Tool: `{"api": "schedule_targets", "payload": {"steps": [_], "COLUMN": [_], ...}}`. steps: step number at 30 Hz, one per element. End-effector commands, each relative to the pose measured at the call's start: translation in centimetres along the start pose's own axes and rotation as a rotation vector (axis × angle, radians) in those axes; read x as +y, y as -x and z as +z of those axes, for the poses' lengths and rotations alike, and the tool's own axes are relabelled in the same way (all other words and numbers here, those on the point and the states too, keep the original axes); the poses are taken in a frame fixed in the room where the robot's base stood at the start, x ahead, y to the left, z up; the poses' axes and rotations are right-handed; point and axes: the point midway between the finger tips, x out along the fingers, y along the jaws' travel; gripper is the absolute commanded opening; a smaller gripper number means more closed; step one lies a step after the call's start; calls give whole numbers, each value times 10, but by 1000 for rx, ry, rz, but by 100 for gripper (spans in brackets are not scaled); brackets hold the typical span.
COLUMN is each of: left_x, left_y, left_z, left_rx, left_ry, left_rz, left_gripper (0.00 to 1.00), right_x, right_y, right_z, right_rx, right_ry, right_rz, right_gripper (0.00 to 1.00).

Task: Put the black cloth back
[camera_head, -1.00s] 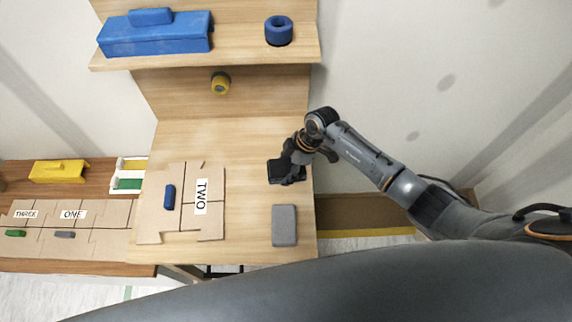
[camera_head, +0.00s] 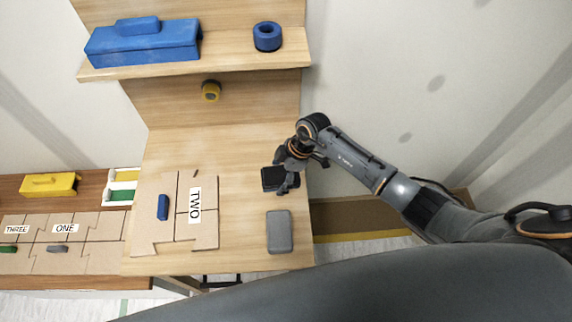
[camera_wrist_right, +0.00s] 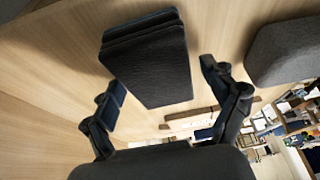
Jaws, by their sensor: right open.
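The black cloth (camera_head: 274,180) is a folded dark block lying on the wooden table near its right edge. In the right wrist view the cloth (camera_wrist_right: 150,62) lies beyond and between the fingertips. My right gripper (camera_head: 287,178) is over the cloth's right part in the head view. In the right wrist view my right gripper (camera_wrist_right: 162,88) is open, with one finger on each side of the near end of the cloth, and no grip on it shows. My left gripper is not in view.
A grey block (camera_head: 280,231) lies on the table nearer to me; it also shows in the right wrist view (camera_wrist_right: 285,45). Cardboard pieces (camera_head: 160,213) lie at left. A shelf (camera_head: 225,60) behind holds a blue box (camera_head: 145,45) and a blue ring (camera_head: 267,37).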

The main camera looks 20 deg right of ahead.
Motion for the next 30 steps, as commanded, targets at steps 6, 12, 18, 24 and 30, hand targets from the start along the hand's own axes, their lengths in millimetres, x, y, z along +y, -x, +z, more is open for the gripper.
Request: {"api": "schedule_targets", "payload": {"steps": [6,12,18,24,30], "left_x": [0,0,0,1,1], "left_y": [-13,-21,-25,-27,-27], "left_z": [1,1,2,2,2], "left_rx": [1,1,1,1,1], "left_ry": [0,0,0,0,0], "left_rz": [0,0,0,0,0], "left_gripper": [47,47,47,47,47], "right_x": [3,5,4,4,4], "right_y": [31,81,119,137,139], "right_z": [3,5,5,5,4], "right_rx": [-1,-1,-2,-1,0], "right_ry": [2,1,1,0,-1], "right_rz": [7,6,4,2,1], "right_gripper": [86,86,86,86,86]}}
